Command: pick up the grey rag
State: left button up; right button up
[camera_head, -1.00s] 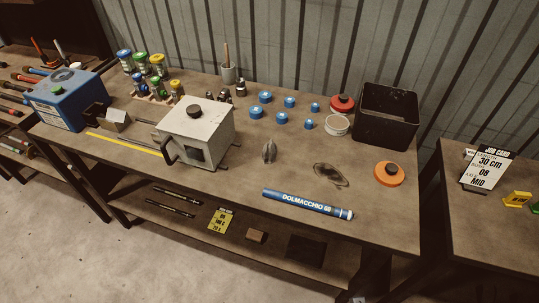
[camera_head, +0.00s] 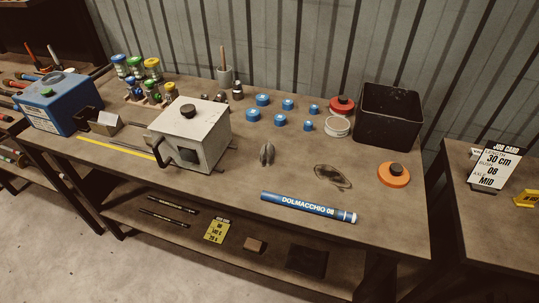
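No item shows clearly as a grey rag. A small grey, pointed, two-lobed thing (camera_head: 266,154) stands on the workbench (camera_head: 235,200) to the right of the white box-shaped machine. A flat, dark, rounded thing (camera_head: 332,177) lies farther right, above the blue tube. A dark, flat, square piece (camera_head: 307,260) lies on the lower shelf; it could be cloth or a pad. I cannot tell which of these, if any, is the rag. Neither of my grippers is in view.
The white machine (camera_head: 190,130) and blue machine (camera_head: 58,101) stand left. A blue DOLMACCHIO 08 tube (camera_head: 308,206) lies near the front edge. A black bin (camera_head: 388,114), blue rings (camera_head: 262,99) and an orange disc (camera_head: 394,174) are on the bench. A second table (camera_head: 500,235) stands right.

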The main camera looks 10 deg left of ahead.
aim_at(267, 154)
jog(key=j+z, duration=0.95)
jog(key=j, duration=0.2)
jog(key=k, duration=0.05)
